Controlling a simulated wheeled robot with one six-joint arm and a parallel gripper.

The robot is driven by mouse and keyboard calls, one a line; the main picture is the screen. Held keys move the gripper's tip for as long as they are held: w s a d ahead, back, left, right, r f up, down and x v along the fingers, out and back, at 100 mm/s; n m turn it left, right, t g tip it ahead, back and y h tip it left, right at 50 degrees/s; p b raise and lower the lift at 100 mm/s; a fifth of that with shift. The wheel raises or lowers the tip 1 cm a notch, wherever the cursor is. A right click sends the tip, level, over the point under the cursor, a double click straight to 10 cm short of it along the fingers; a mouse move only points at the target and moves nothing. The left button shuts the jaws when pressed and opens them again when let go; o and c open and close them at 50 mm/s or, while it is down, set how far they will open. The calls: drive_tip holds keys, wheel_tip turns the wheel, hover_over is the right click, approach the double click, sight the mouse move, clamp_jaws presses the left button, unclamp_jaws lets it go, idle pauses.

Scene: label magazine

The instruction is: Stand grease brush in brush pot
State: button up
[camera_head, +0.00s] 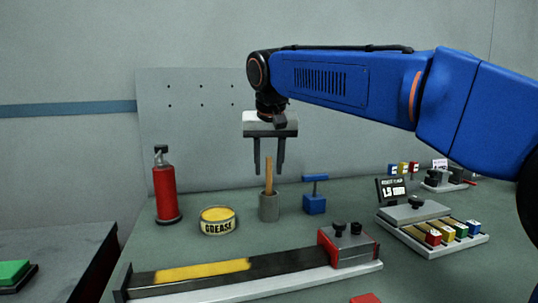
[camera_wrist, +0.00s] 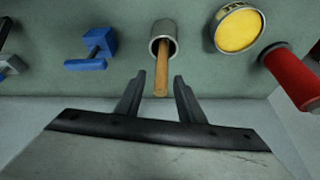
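The grease brush (camera_head: 268,172) stands in the brush pot (camera_head: 268,207), a grey cylinder on the bench, with its wooden handle rising out of the top. In the wrist view the handle (camera_wrist: 161,82) sticks out of the pot (camera_wrist: 163,31) toward my gripper. The brush's lower end is hidden inside the pot. My gripper (camera_head: 269,172) points down above the pot, its two fingers apart. In the wrist view the fingers (camera_wrist: 157,74) are spread with nothing between them that they touch; the handle lies near the gap.
A yellow grease tin (camera_head: 218,221) and a red bottle (camera_head: 166,190) stand left of the pot. A blue block with a handle (camera_head: 314,202) stands right. A long magazine track (camera_head: 290,262) lies in front. A device with coloured blocks (camera_head: 415,212) is at the right.

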drive_tip(key=v, duration=1.7)
drive_tip(key=shift+s+r, duration=0.1)
drive_tip(key=shift+r, duration=0.05)
